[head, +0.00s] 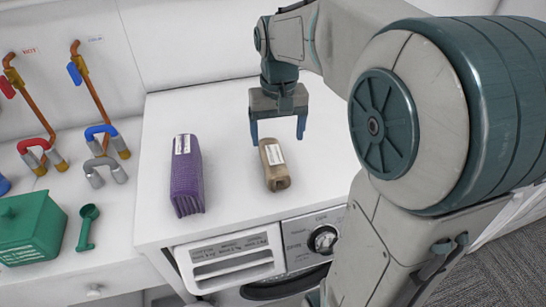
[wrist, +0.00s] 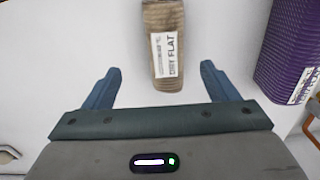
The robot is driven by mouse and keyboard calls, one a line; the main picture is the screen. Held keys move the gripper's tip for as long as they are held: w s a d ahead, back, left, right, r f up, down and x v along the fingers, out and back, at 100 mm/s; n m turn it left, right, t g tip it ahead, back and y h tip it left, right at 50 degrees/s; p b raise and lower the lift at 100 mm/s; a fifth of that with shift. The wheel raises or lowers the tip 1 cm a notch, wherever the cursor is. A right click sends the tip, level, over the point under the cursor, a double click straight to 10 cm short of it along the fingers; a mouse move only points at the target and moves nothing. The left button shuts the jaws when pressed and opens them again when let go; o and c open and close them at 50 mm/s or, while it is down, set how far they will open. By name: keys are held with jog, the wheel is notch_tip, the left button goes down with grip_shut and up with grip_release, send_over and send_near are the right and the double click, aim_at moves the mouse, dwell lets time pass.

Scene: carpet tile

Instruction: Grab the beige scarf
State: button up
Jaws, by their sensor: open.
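The beige scarf (head: 275,172) is a folded or rolled bundle with a white label. It lies on the white top of the washing machine in the head view. In the wrist view the scarf (wrist: 164,22) is at the top middle, its labelled end lying toward my gripper, and the label reads "DRY FLAT". My gripper (head: 278,130) is open, with its two blue fingers pointing down just behind the scarf. In the wrist view the fingers of my gripper (wrist: 158,75) stand apart, one to each side of the scarf's line. Nothing is held between them.
A purple folded textile (head: 187,178) with a label stands left of the scarf, near the machine's front. Farther left are a green box (head: 30,228), a green scoop (head: 87,227) and pipes with taps (head: 92,85). The white top (head: 322,165) is bare right of the scarf.

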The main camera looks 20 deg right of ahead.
aim_at(274, 154)
notch_tip(274, 154, down, 3)
jog(key=shift+r, duration=0.15)
jog(key=shift+w+a+f+p, duration=0.1)
jog(key=shift+f+p, duration=0.1)
jog(key=shift+f, duration=0.65)
jog(key=shift+w+a+f+p, duration=0.1)
jog(key=shift+a+f+p, duration=0.1)
jog(key=shift+f, duration=0.7)
jog(key=shift+a+f+p, duration=0.1)
jog(key=shift+f+p, duration=0.1)
jog(key=shift+f, duration=0.65)
jog(key=c, duration=1.1)
